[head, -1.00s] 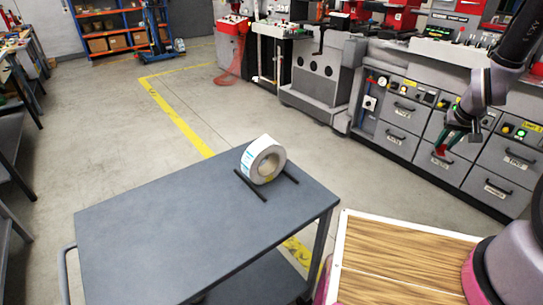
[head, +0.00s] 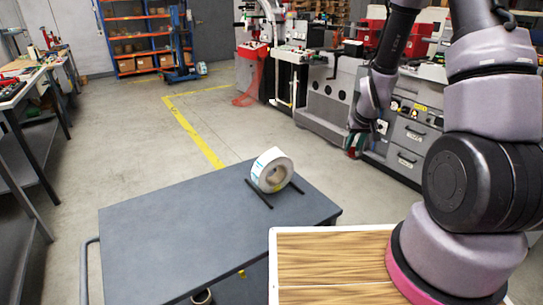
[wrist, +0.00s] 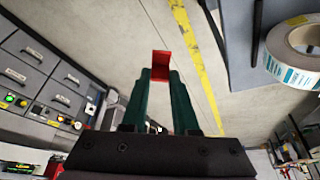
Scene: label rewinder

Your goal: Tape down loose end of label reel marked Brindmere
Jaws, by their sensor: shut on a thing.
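A white label reel (head: 286,166) with a tan core and blue-printed labels stands on edge between two dark bars on a grey cart (head: 165,235). A flap of label web shows at its upper left; its name is too small to read. It also shows in the wrist view at upper right (wrist: 290,42). My gripper (head: 354,146) is up in the air, to the right of the reel and apart from it. In the wrist view its green fingers (wrist: 160,78) are shut on a small red piece (wrist: 162,60), seemingly tape, that juts past the tips.
Grey machines with drawers (head: 408,140) line the right side. A wood-topped surface (head: 335,265) lies at front right beside my arm. Another roll (head: 202,297) is on the cart's lower level. Most of the cart top is clear. A workbench (head: 20,85) stands at left.

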